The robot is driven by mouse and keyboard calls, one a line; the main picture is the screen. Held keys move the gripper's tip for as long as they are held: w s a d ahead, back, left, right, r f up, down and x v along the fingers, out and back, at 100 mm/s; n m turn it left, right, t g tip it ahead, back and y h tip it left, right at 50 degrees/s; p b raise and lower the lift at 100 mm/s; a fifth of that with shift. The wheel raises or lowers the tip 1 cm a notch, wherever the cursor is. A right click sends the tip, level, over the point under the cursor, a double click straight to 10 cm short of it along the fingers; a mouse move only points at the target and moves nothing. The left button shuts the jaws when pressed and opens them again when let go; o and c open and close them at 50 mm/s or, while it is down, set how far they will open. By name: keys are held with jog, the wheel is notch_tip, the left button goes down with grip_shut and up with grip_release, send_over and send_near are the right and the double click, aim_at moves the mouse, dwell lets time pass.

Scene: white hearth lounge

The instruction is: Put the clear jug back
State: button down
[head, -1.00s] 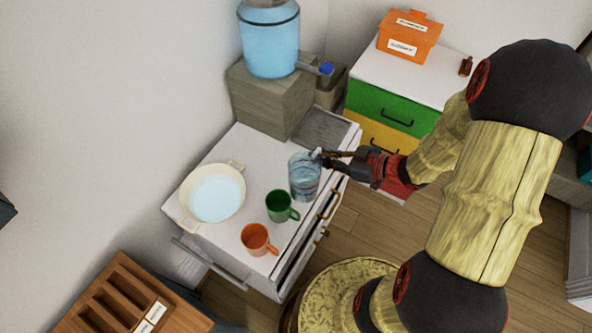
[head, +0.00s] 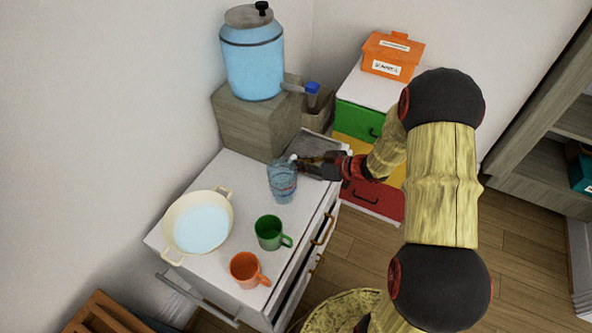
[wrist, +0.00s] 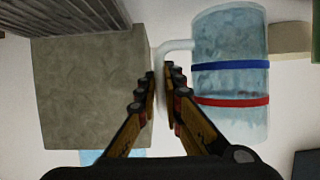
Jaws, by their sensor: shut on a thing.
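The clear jug (head: 283,184) is upright at the white cabinet top (head: 235,170), beyond the green mug and in front of the dispenser's block. I cannot tell whether its base touches the top. In the wrist view the jug (wrist: 230,82) fills the right side and shows a blue band and a red band. My gripper (head: 299,163) reaches in from the right and is shut on the jug's pale handle. In the wrist view the fingers (wrist: 161,75) close around this handle, hiding part of it.
A blue water dispenser (head: 253,62) stands on a grey block (head: 240,125), with a dark tray (head: 318,155) beside it. A cream pot (head: 170,228), a green mug (head: 269,232) and an orange mug (head: 244,269) share the top. A drawer unit (head: 374,195) stands behind, holding an orange box (head: 392,55).

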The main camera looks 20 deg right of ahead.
jog(key=f+b, duration=0.1)
jog(key=f, duration=0.2)
jog(key=shift+w+f+b, duration=0.2)
jog(key=shift+f+b, duration=0.15)
jog(key=shift+b, duration=0.05)
jog(key=shift+r, duration=0.15)
jog(key=c, duration=2.4)
grip_release()
jog(key=shift+f, duration=0.2)
jog(key=o, duration=0.4)
jog(key=shift+o, duration=0.4)
